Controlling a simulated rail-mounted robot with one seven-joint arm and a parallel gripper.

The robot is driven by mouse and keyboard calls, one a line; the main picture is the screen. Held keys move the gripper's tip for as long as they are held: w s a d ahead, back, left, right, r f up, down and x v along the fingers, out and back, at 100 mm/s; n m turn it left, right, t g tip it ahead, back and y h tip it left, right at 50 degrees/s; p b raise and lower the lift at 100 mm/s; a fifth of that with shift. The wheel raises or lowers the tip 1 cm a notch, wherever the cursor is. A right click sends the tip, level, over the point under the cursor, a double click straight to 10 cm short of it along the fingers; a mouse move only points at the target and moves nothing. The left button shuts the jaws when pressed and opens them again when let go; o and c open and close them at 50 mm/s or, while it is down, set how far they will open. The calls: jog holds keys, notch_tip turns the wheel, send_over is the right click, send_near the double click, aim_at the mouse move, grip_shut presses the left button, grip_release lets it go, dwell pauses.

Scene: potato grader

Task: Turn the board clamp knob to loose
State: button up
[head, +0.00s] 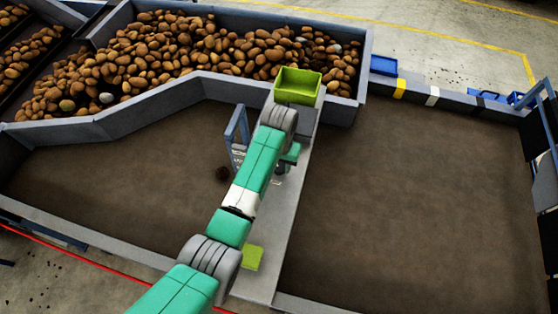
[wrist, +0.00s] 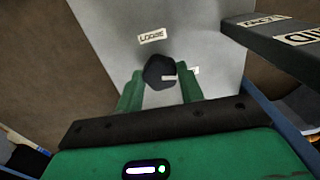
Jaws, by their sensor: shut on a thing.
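The board clamp knob (wrist: 158,68) is a dark, many-sided knob on a grey plate (wrist: 205,35) in the wrist view. Its pale pointer mark points right, toward a partly hidden white label (wrist: 195,70). The LOOSE label (wrist: 152,36) is above the knob, slightly left. My gripper (wrist: 159,84) has its two green fingers on either side of the knob and is shut on it. In the head view my gripper (head: 288,160) is partly hidden behind my arm, over the grey divider, and the knob cannot be seen.
A dark labelled bar (wrist: 280,40) juts in at the upper right of the wrist view. In the head view a blue-grey frame (head: 237,128) stands left of my gripper. A yellow-green bin (head: 298,86) sits at the divider's far end, near the potatoes (head: 180,50).

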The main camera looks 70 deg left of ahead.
jog(key=n+p, duration=0.1)
jog(key=n, duration=0.4)
jog(key=shift+r+n+p, duration=0.1)
jog(key=shift+n+p, duration=0.2)
jog(key=shift+p, duration=0.1)
jog(key=n, duration=0.4)
jog(key=shift+w+n+p, duration=0.1)
jog(key=shift+n+p, duration=0.2)
jog(key=shift+p, duration=0.05)
jog(key=n, duration=1)
jog(key=o, duration=1)
